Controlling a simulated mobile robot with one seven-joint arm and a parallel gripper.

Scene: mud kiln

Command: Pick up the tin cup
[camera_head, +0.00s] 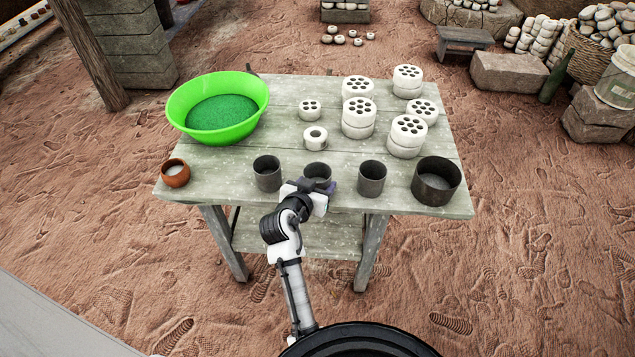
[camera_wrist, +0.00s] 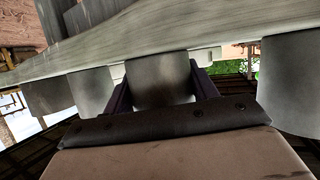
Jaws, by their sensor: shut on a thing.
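Several grey tin cups stand in a row along the front of the table. My gripper (camera_head: 318,186) is at the middle small cup (camera_head: 317,171), with its fingers low at the table's front edge. In the wrist view my gripper (camera_wrist: 162,88) has one dark finger on each side of that cup (camera_wrist: 160,70), shut on it. The cup looks upright; I cannot tell whether its base is off the table. Its lower front is hidden by my gripper in the head view. A similar cup (camera_head: 267,174) stands to its left and another (camera_head: 372,179) to its right.
A wider dark pot (camera_head: 436,187) stands at the table's right front corner. A small clay cup (camera_head: 175,175) is at the left front. A green basin (camera_head: 180,124) and several white perforated discs (camera_head: 358,112) occupy the back of the table (camera_head: 230,165).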

